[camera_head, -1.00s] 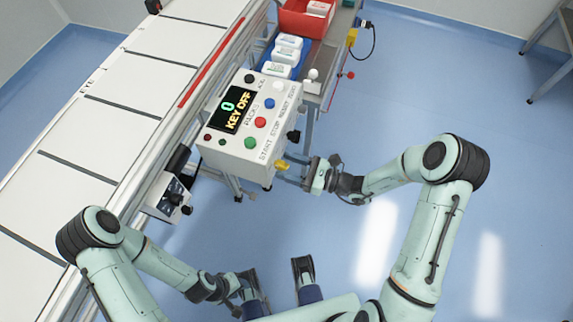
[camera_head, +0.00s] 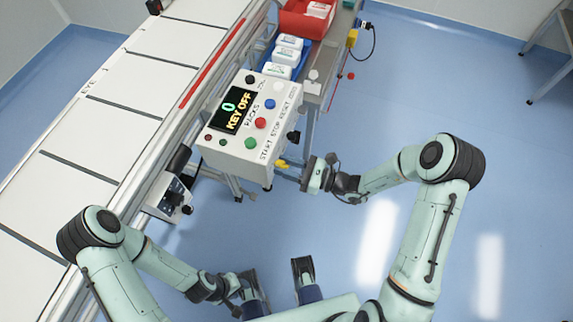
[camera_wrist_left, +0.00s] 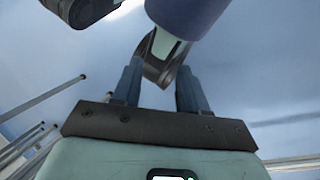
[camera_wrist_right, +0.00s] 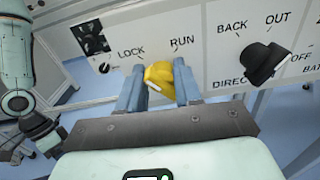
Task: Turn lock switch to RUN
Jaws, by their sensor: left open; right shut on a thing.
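The lock switch is a yellow knob (camera_wrist_right: 160,77) on the front of the control box (camera_head: 220,160), between the printed words LOCK and RUN in the right wrist view. It also shows in the head view (camera_head: 282,164). My right gripper (camera_wrist_right: 160,84) is shut on this knob, one finger on each side. A small white mark shows low on the knob; I cannot tell which word it points to. The box display (camera_head: 239,109) reads 0 and KEY OFF. My left gripper (camera_wrist_left: 158,75) is open and empty, away from the box and low in the head view.
A black selector knob (camera_wrist_right: 264,62) marked BACK and OUT stands right of the yellow knob. Red, blue and green buttons (camera_head: 251,143) are on the box top. The conveyor (camera_head: 60,150) runs along the left. Open blue floor (camera_head: 330,240) lies in front.

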